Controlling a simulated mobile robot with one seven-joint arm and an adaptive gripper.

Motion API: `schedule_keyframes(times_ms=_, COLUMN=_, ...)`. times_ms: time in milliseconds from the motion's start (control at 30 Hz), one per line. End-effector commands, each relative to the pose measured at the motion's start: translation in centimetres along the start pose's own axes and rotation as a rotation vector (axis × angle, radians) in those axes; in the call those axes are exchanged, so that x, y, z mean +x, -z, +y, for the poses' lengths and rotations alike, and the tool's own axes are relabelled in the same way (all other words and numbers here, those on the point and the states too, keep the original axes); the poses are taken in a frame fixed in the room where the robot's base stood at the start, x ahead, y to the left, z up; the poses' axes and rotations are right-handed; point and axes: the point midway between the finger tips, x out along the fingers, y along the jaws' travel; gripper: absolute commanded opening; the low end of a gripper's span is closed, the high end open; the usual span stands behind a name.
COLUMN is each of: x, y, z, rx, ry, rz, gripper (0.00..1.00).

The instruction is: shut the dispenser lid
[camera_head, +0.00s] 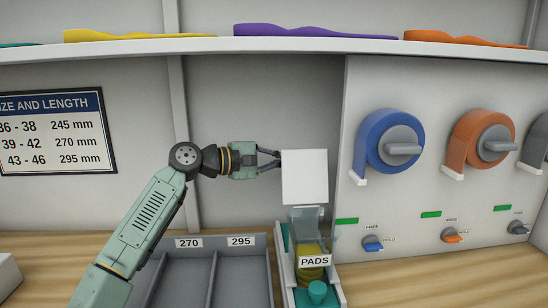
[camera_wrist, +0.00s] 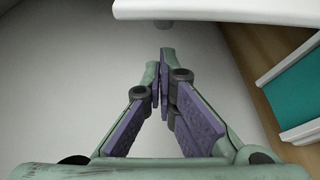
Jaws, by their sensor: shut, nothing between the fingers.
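The dispenser (camera_head: 334,297), labelled PADS, stands on the wooden counter, with yellow pads (camera_head: 309,262) and a teal knob (camera_head: 318,291) showing. Its white lid (camera_head: 304,177) stands raised at the back, its flat face toward the head camera. My gripper (camera_head: 276,160) is shut and empty, at the left edge of the lid. In the wrist view the gripper (camera_wrist: 166,75) has its fingertips together, just below the white lid edge (camera_wrist: 220,12). I cannot tell whether the fingertips touch the lid.
A grey tray (camera_head: 213,250) with compartments labelled 270 and 295 lies left of the dispenser. A panel with blue (camera_head: 388,141) and orange (camera_head: 480,140) dials stands at the right. A shelf (camera_head: 300,47) with coloured insoles runs above.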

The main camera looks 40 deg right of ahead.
Motion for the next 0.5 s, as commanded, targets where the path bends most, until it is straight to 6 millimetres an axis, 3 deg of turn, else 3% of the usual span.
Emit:
schedule_keyframes(times_ms=200, x=-0.5, y=-1.6, z=0.0, rx=0.0, ry=0.001, rz=0.0, gripper=0.0)
schedule_keyframes(times_ms=500, x=-0.6, y=-1.8, z=-0.1, rx=-0.001, ry=0.001, rz=-0.001, gripper=0.0)
